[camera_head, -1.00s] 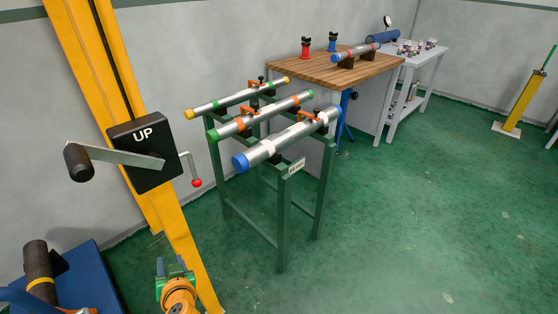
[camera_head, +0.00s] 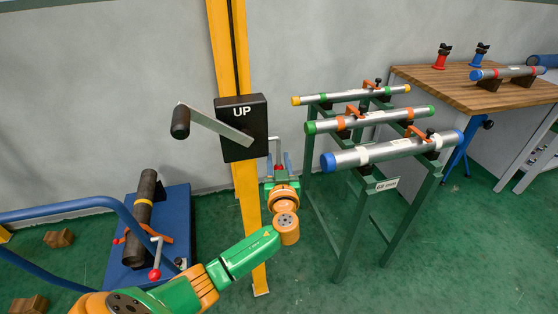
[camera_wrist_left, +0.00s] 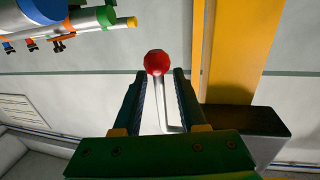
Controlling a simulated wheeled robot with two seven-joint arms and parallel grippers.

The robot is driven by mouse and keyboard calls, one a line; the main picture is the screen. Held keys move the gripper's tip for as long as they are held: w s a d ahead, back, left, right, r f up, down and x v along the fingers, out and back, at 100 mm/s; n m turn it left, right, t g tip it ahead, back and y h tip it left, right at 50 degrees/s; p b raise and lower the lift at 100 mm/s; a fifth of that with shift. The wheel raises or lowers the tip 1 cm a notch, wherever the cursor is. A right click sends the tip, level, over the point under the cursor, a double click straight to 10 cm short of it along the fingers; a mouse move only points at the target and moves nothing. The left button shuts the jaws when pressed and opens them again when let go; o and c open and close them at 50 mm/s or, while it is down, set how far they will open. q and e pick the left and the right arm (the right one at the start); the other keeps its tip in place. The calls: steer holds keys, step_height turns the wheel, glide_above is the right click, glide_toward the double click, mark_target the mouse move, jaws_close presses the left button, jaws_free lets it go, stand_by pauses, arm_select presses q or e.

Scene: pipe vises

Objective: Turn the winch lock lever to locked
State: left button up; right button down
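The winch is a black box (camera_head: 242,128) marked "UP" on a yellow post (camera_head: 250,205), with a crank handle (camera_head: 215,123) reaching left. Its lock lever (camera_head: 275,142) comes out of the box's right side and bends down to a red knob. In the left wrist view the red knob (camera_wrist_left: 157,62) sits between the fingertips, with a gap on both sides, and the lever's pale rod (camera_wrist_left: 161,100) runs between the fingers. My left gripper (camera_head: 279,160) is open around the lever end, partly hiding the knob in the head view. My right gripper is out of view.
A green rack (camera_head: 361,225) with several pipes stands close to the right of my left gripper. A blue cart (camera_head: 180,235) with a dark pipe (camera_head: 144,205) and another red-knobbed lever (camera_head: 155,262) is at the left. A wooden bench (camera_head: 450,90) stands behind.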

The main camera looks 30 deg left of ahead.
arm_select(q)
jaws_close()
stand_by(1.2)
